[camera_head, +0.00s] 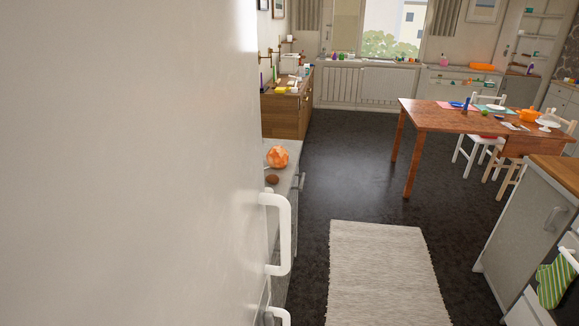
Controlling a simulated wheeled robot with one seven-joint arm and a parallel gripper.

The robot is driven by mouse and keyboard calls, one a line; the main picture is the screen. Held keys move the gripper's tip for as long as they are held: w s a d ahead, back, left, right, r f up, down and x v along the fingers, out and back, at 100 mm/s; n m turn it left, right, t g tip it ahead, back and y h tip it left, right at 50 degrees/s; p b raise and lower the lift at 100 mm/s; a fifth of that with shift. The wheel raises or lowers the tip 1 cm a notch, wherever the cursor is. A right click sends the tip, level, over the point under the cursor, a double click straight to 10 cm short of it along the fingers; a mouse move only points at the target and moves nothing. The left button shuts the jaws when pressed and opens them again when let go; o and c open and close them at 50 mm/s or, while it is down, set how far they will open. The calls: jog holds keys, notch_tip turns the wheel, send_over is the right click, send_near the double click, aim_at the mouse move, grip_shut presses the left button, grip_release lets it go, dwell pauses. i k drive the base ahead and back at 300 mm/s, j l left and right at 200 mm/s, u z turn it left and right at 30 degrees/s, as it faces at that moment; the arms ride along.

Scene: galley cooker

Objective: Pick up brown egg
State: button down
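A small brown oval thing, which looks like the brown egg (272,179), lies on a pale countertop (290,176) just past the edge of a large white panel. An orange faceted round object (277,157) sits right behind it on the same counter. A thin pale item lies by the orange object, partly cut off by the panel. My gripper is not in view.
The large white panel (130,160), likely a fridge, with a white handle (283,235) fills the left side and hides most of the counter. Dark floor (345,165) and a pale rug (380,270) lie open in the middle. A wooden table (440,117) with chairs and a cabinet (525,225) stand right.

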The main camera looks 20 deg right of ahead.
aim_at(273, 179)
jog(key=i+l, duration=0.3)
jog(key=k, duration=0.65)
jog(key=l+u, duration=0.15)
jog(key=u, duration=1.2)
jog(key=i+l, duration=0.1)
jog(key=l, duration=0.4)
jog(key=i+l, duration=0.1)
jog(key=l, duration=0.35)
jog(key=i+l, duration=0.15)
jog(key=l, duration=0.35)
jog(key=i+l, duration=0.1)
jog(key=l, duration=0.4)
jog(key=i+l, duration=0.1)
jog(key=l, duration=0.4)
jog(key=i+l+u, duration=0.1)
jog(key=l, duration=0.35)
jog(key=i+l, duration=0.1)
jog(key=l, duration=0.4)
jog(key=i+l, duration=0.1)
jog(key=l, duration=0.4)
